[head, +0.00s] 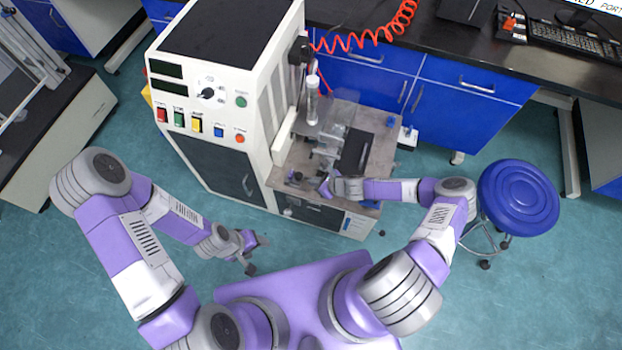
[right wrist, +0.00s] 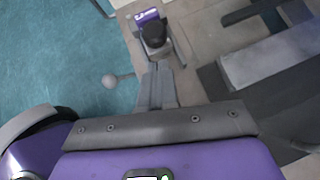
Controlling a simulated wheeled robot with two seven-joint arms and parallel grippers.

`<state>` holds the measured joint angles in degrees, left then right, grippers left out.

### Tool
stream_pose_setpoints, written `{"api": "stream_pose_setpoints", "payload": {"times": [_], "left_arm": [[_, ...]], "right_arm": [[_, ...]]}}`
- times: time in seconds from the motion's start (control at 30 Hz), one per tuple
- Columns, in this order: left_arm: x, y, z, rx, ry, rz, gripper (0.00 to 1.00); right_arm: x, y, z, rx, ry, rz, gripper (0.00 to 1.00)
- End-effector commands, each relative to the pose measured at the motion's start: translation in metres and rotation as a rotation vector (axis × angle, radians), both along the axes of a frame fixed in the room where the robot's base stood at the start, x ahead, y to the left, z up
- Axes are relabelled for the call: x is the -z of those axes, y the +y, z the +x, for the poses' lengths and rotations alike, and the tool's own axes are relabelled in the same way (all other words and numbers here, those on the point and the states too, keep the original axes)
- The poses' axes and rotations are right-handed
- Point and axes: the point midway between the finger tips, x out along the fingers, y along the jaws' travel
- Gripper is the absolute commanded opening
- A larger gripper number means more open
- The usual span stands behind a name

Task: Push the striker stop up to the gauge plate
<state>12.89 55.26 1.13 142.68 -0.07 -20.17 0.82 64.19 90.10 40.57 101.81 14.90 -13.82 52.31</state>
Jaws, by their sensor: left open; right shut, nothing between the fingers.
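My right gripper (head: 323,187) reaches in over the front of the machine's bench. In the right wrist view its fingers (right wrist: 158,72) are together with nothing between them. Just beyond the fingertips stands a small dark round-topped part on a block (right wrist: 153,34) with a purple and white top; it may be the striker stop, but I cannot be sure. I cannot tell whether the fingertips touch it. I cannot pick out the gauge plate with certainty. My left gripper (head: 256,250) is open and empty, low over the floor, away from the bench.
The white machine (head: 215,80) with coloured buttons stands left of the bench top (head: 378,165). A dark plate (head: 355,150) lies on the bench; a grey bar (right wrist: 270,60) lies right of my fingers. A ball-ended lever (right wrist: 110,81) sticks out left. A blue stool (head: 518,197) stands right.

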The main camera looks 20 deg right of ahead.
Motion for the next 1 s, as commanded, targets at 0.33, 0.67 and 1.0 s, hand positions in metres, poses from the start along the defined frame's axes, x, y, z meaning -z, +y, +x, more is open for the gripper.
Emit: {"api": "stream_pose_setpoints", "payload": {"times": [0.33, 0.67, 1.0], "left_arm": [[-0.028, 0.000, 0.000, 0.000, 0.000, 0.000, 0.60], [-0.034, 0.000, 0.000, 0.000, 0.000, 0.000, 0.60], [-0.033, 0.000, 0.000, 0.000, 0.001, 0.000, 0.60]], "right_arm": [[-0.050, -0.041, -0.044, -0.003, 0.003, -0.005, 0.00], [-0.066, -0.055, -0.060, -0.005, 0.002, -0.003, 0.00], [-0.069, -0.036, -0.066, -0.111, -0.017, -0.049, 0.00]]}}
